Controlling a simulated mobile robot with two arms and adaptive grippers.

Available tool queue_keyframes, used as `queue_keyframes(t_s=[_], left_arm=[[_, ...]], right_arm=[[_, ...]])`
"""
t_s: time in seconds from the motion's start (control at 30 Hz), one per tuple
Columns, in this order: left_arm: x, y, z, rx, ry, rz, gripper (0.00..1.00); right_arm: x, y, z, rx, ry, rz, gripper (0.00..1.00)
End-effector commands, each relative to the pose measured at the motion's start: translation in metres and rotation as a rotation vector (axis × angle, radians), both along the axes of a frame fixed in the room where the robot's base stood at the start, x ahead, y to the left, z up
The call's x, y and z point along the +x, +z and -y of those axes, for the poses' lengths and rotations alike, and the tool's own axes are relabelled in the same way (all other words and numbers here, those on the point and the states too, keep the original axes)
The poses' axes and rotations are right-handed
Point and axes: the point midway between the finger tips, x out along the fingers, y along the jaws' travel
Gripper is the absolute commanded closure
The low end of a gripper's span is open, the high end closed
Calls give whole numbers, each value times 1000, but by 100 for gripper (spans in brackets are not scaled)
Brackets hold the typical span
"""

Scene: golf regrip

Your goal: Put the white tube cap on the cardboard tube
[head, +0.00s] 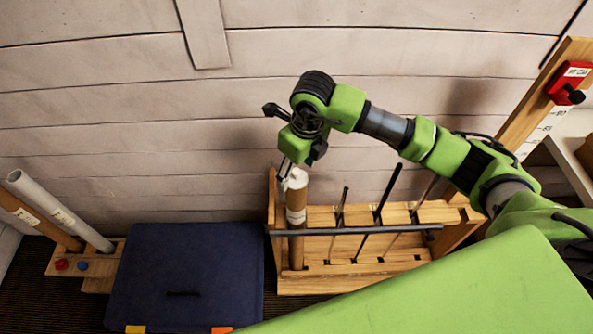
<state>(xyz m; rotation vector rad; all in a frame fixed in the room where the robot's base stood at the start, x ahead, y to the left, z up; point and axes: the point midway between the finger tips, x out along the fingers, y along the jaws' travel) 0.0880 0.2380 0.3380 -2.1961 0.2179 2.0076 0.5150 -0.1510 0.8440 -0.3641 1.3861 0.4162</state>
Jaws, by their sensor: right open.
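The cardboard tube (296,242) stands upright at the left end of a wooden rack (330,285), brown with a pale label band. The white tube cap (297,179) is at the tube's top end, in line with it; I cannot tell how far down it sits. My right gripper (276,142) is open just above and to the left of the cap, its fingers spread wide. One finger reaches down close beside the cap; whether it touches is unclear. My left gripper is not in view.
Several dark shafts (386,195) stand in the rack behind a dark horizontal bar (350,229). A blue case (190,270) lies left of it. A grey tube (62,212) leans in a wooden stand at far left. A red device (568,82) is on an upright board at right.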

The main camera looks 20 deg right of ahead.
Motion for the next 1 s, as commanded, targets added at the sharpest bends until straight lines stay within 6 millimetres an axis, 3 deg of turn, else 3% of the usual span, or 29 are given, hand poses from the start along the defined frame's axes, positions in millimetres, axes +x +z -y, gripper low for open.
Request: queue_keyframes(t_s=[0.3,0.5,1.0], left_arm=[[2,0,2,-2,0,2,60],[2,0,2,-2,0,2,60],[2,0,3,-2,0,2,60]], right_arm=[[-7,67,5,-1,1,7,41],[-12,97,7,-1,1,4,41],[-14,107,8,-1,0,2,41]])
